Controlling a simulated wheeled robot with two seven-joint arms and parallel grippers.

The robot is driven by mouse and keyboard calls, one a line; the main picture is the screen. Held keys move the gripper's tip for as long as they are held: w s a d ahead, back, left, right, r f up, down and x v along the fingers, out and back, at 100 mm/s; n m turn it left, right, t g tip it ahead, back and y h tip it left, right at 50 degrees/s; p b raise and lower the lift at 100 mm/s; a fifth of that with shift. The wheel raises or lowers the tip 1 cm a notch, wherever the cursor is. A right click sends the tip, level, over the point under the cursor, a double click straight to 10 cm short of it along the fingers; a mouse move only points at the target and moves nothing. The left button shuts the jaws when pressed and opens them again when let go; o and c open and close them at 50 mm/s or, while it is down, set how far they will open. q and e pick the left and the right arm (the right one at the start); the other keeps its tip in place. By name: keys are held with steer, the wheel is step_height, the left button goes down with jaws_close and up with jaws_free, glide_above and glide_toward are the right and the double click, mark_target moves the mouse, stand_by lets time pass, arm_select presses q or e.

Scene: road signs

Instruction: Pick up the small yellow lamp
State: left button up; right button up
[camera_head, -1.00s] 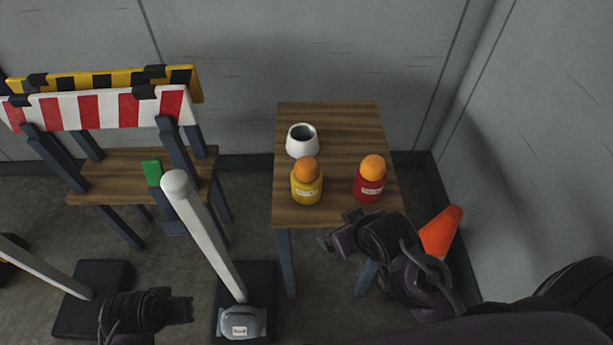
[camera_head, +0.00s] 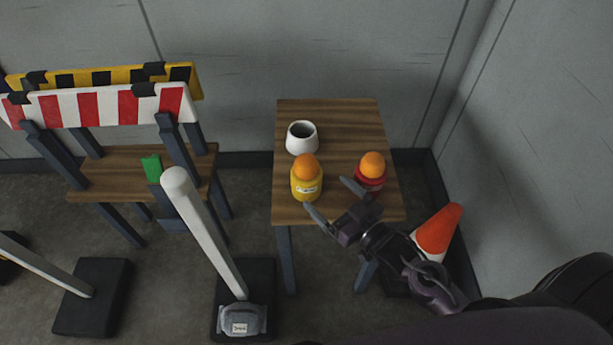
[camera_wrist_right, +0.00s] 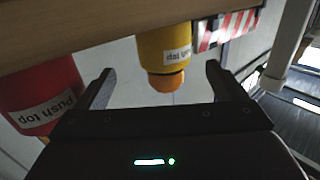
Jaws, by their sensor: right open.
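The small yellow lamp (camera_head: 306,186), with an orange dome and a white label, stands upright on the wooden table (camera_head: 340,122) near its front edge. A similar red lamp (camera_head: 367,178) stands to its right, partly hidden behind a finger. My right gripper (camera_head: 329,195) is open and empty at the table's front edge, its fingers pointing toward the yellow lamp but apart from it. In the right wrist view the yellow lamp (camera_wrist_right: 163,46) shows between and beyond the fingertips, and the red lamp (camera_wrist_right: 38,92) is beside the left finger. My left gripper is not in view.
A white cup-like pot (camera_head: 301,139) stands behind the yellow lamp. An orange and white cone (camera_head: 437,232) is right of the table. A white post (camera_head: 203,232) stands to the left, with a grey pouch (camera_head: 242,319) at its base. Striped barriers (camera_head: 100,106) are further left.

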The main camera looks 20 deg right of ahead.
mark_target(314, 167)
steer(key=shift+w, duration=0.1)
steer(key=shift+w+a+r, duration=0.1)
steer(key=shift+w+a, duration=0.1)
steer(key=shift+w, duration=0.15)
steer(key=x, duration=0.6)
steer(key=shift+w+a, duration=0.25)
steer(key=shift+a, duration=0.2)
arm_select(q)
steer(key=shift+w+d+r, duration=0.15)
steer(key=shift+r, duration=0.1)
arm_select(e)
steer(key=c, duration=1.3)
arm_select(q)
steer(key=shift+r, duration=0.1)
arm_select(e)
steer(key=shift+o, duration=0.2)
steer(key=shift+r, duration=0.1)
